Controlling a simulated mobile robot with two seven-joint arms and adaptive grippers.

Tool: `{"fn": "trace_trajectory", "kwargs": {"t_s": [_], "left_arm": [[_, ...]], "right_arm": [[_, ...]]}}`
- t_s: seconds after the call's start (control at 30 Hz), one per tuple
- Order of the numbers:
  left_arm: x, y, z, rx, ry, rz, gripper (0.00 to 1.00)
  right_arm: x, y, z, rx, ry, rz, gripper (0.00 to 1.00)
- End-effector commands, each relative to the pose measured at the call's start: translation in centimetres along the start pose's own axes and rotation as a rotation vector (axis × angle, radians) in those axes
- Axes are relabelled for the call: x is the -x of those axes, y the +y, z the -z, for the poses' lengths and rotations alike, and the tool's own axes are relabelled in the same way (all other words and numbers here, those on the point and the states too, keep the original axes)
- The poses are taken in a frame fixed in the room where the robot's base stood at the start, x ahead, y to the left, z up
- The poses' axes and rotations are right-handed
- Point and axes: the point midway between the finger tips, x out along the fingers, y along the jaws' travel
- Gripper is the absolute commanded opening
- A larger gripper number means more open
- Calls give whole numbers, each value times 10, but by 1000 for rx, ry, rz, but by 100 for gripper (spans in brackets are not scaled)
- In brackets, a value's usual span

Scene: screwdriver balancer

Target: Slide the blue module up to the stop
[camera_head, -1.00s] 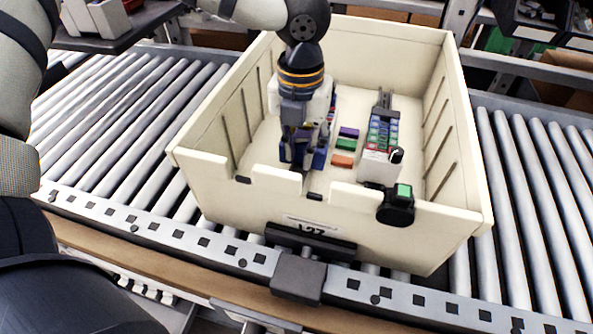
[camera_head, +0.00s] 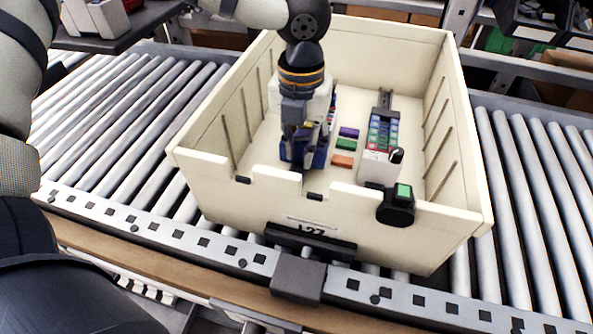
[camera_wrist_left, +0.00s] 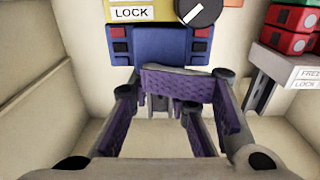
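The blue module (camera_head: 318,158) sits low inside the cream crate, left of its middle, partly hidden by my left gripper (camera_head: 305,160). In the left wrist view the blue module (camera_wrist_left: 160,58) has dark red patches at its sides, below a yellow LOCK label (camera_wrist_left: 131,13) and a black knob (camera_wrist_left: 198,11). My left gripper (camera_wrist_left: 158,125) has purple-padded fingers with a gap between them. One pad lies across the front of the module's lower edge; I cannot tell whether it touches. Nothing shows held between the fingers. I cannot make out the stop. My right gripper is not in view.
The cream crate (camera_head: 215,190) stands on a roller conveyor (camera_head: 110,130), its walls close around my gripper. To the right inside are purple, green and orange blocks (camera_head: 343,160) and a white unit (camera_head: 378,168) with coloured modules. A black button box (camera_head: 397,207) hangs on the front wall.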

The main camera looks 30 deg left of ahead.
Motion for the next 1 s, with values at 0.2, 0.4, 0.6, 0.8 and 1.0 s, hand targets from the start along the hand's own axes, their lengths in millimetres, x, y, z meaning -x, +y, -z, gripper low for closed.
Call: {"fn": "trace_trajectory", "kwargs": {"t_s": [0.2, 0.4, 0.6, 0.8, 1.0], "left_arm": [[0, 0, 0, 0, -1, 0, 54], [0, 0, 0, 0, 0, 0, 54], [0, 0, 1, 0, 1, -1, 54], [0, 0, 1, 0, 1, -1, 54], [6, 0, 1, -1, -1, 0, 54]], "right_arm": [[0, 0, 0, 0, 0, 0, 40], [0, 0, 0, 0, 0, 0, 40], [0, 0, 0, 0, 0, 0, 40], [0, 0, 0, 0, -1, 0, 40], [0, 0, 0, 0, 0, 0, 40]]}}
